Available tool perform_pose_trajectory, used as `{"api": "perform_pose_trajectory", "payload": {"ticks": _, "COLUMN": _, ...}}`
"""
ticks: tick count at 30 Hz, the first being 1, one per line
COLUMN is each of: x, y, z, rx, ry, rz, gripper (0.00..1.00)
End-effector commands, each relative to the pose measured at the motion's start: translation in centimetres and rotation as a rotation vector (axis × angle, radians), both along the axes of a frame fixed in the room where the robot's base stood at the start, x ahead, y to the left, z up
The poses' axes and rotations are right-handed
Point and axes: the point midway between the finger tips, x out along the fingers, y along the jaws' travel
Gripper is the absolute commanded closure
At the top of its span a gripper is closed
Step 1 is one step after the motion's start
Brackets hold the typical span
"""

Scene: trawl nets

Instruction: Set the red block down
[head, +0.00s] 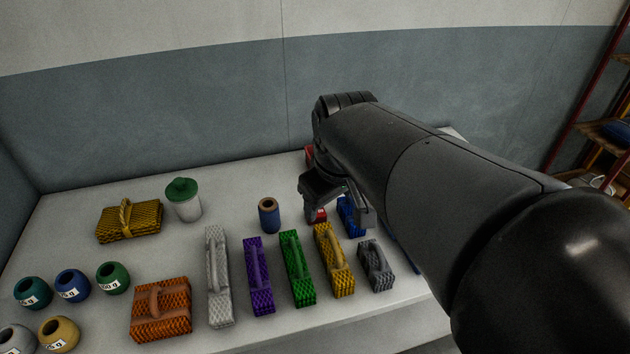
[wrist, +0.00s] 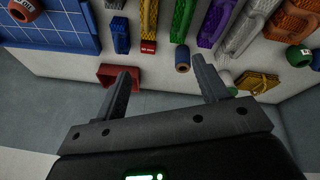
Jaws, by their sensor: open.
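A small red block (wrist: 148,47) with a white label stands on the table (wrist: 75,65), seen in the wrist view past my fingertips and between their lines. In the head view the red block (head: 316,215) shows only in part, below my gripper (head: 338,206). My gripper is open, with nothing between its fingers, and it also shows in the wrist view (wrist: 160,70). The fingers look apart from the red block. My arm hides part of the area around it in the head view.
A blue block (head: 350,215) and a blue spool (head: 268,216) flank the red block. Several handled blocks, such as the green one (head: 297,270), line the front. A red tray (wrist: 105,73) lies close to the wall, partly behind a finger. A blue gridded board (wrist: 50,32) lies to one side.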

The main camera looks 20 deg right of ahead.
Motion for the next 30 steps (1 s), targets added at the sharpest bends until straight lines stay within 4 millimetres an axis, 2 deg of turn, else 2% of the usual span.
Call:
{"api": "perform_pose_trajectory", "payload": {"ticks": 1, "x": -1.6, "y": 0.2, "z": 0.3, "rx": 0.020, "ry": -0.031, "rz": -0.047, "gripper": 0.33}}
{"api": "perform_pose_trajectory", "payload": {"ticks": 3, "x": -3.4, "y": 0.4, "z": 0.3, "rx": 0.054, "ry": -0.066, "rz": -0.121, "gripper": 0.33}}
{"api": "perform_pose_trajectory", "payload": {"ticks": 6, "x": -5.5, "y": 0.5, "z": 0.2, "rx": 0.106, "ry": -0.108, "rz": -0.212, "gripper": 0.33}}
{"api": "perform_pose_trajectory", "payload": {"ticks": 10, "x": -7.4, "y": 0.5, "z": -0.1, "rx": 0.159, "ry": -0.142, "rz": -0.292, "gripper": 0.33}}
{"api": "perform_pose_trajectory", "payload": {"ticks": 15, "x": -8.2, "y": 0.5, "z": -0.4, "rx": 0.190, "ry": -0.156, "rz": -0.335, "gripper": 0.33}}
{"api": "perform_pose_trajectory", "payload": {"ticks": 30, "x": -8.2, "y": 0.5, "z": -0.4, "rx": 0.190, "ry": -0.156, "rz": -0.337, "gripper": 0.33}}
